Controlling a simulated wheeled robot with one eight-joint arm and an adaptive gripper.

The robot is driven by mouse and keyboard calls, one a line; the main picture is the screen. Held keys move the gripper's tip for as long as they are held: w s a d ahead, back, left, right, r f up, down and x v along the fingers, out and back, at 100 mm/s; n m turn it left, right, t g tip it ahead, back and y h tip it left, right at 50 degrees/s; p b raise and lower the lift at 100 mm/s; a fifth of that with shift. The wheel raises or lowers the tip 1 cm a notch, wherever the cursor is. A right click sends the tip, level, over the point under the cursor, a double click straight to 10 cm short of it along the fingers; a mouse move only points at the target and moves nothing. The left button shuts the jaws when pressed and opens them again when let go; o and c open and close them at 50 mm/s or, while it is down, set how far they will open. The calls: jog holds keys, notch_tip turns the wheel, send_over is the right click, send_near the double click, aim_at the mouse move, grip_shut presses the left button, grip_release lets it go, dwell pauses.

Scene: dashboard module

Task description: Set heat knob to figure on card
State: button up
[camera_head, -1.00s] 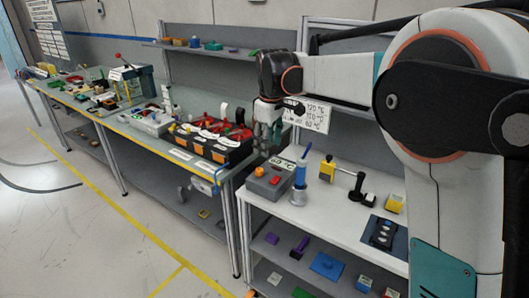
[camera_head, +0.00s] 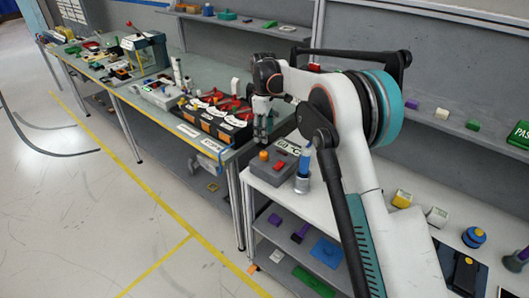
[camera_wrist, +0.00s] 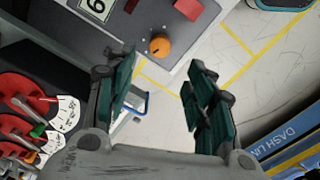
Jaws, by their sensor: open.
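My gripper (camera_head: 262,138) hangs by the left end of the white bench, close to the grey control box (camera_head: 262,177). An orange knob (camera_head: 264,155) and a red button (camera_head: 280,167) sit on the box. In the wrist view my gripper (camera_wrist: 155,68) is open and empty. The orange knob (camera_wrist: 160,45) shows between and a little beyond its fingertips, apart from both. A white card (camera_wrist: 96,9) with a partly cut-off figure starting with 6 lies at the top edge.
A black and orange module with red dials (camera_wrist: 18,107) and white scales stands at the left of my gripper. Yellow and white blocks (camera_head: 402,199) lie farther right.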

aim_at(264, 153)
notch_tip(264, 153, down, 10)
jog(key=shift+f+b, duration=0.1)
jog(key=shift+b, duration=0.7)
jog(key=c, duration=1.1)
